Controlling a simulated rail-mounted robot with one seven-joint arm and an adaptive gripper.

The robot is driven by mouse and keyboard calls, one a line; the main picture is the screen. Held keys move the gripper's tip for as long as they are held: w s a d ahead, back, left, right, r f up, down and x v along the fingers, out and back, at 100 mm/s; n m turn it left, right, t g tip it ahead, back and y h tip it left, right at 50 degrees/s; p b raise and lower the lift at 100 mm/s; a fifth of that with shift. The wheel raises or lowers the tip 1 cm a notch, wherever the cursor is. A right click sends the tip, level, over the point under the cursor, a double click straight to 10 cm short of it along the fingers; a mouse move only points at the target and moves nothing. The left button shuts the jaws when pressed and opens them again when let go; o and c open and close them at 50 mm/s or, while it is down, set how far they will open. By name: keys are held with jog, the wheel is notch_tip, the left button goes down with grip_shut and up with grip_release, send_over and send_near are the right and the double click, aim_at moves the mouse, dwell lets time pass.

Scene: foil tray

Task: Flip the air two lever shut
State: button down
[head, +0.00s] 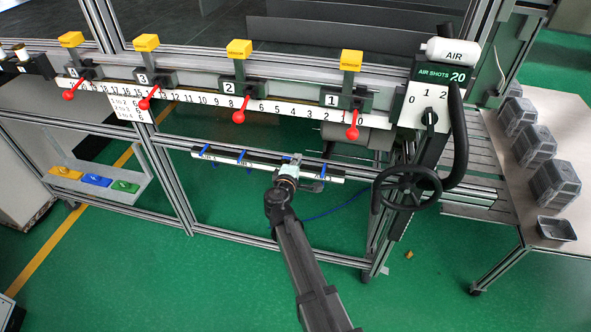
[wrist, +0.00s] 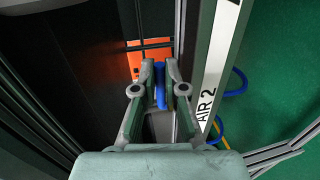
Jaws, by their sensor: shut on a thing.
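The air two lever is a blue handle (wrist: 160,84) beside the white label strip marked AIR 2 (wrist: 216,62) in the wrist view. My gripper (wrist: 160,91) has its two fingers around this blue handle and is shut on it. In the head view my gripper (head: 294,162) is at the white air valve bar (head: 265,161), and it hides the air two lever there. Other blue levers show along the bar, one (head: 323,170) to the right of my gripper and one (head: 241,156) to the left.
Above the bar runs a numbered rail (head: 200,99) with red-knobbed handles (head: 352,132). A black handwheel (head: 406,190) stands close to the right. In the wrist view, dark frame rails lie left of the fingers and an orange patch (wrist: 151,52) lies beyond them.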

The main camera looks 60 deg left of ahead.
dwell(0.4)
jog(key=c, duration=1.5)
grip_release()
jog(key=v, duration=1.1)
jog(key=shift+s+d+r, duration=0.1)
jog(key=shift+d+r, duration=0.05)
jog(key=shift+d, duration=0.3)
